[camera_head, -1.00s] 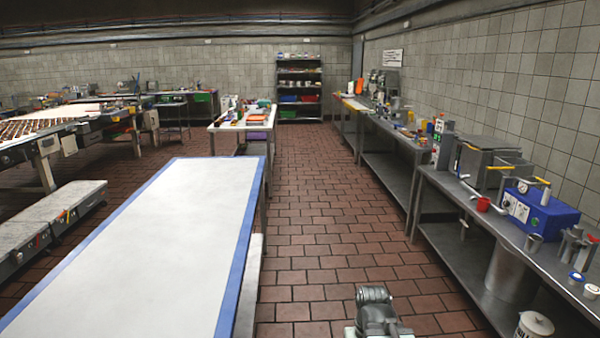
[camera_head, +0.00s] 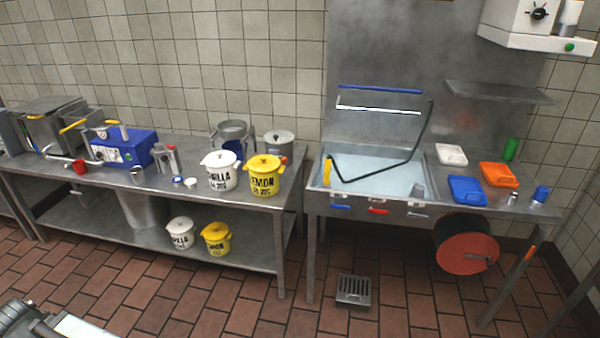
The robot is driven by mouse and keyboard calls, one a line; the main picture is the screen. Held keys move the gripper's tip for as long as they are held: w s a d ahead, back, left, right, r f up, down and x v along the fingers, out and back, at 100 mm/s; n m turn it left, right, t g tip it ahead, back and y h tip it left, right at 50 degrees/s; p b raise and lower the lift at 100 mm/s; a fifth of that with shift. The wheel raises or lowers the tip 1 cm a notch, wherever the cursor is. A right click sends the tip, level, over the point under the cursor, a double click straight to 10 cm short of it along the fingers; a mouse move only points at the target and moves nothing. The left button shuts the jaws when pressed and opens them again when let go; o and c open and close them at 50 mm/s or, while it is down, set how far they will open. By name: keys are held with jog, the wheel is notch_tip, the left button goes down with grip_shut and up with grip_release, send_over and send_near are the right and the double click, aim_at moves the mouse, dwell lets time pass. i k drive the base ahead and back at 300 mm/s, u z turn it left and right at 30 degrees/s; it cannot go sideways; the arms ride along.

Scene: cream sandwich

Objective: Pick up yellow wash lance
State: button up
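A yellow piece that looks like the yellow wash lance (camera_head: 327,171) stands at the left front rim of the sink (camera_head: 372,176), on the right side of the view. A thin black line, a hose or rod, runs from near it across the basin and up the right side. Whether the two are joined is too small to tell. A grey part of my own body shows at the bottom left corner, far from the sink. My gripper's fingers are not in view.
A steel bench (camera_head: 110,182) left of the sink holds a white pot (camera_head: 219,172), a yellow pot (camera_head: 263,178) and a blue machine (camera_head: 124,148). An orange reel (camera_head: 463,246) hangs under the sink. A floor drain (camera_head: 354,291) lies before it.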

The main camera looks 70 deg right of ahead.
aim_at(328, 162)
jog(key=z, duration=2.65)
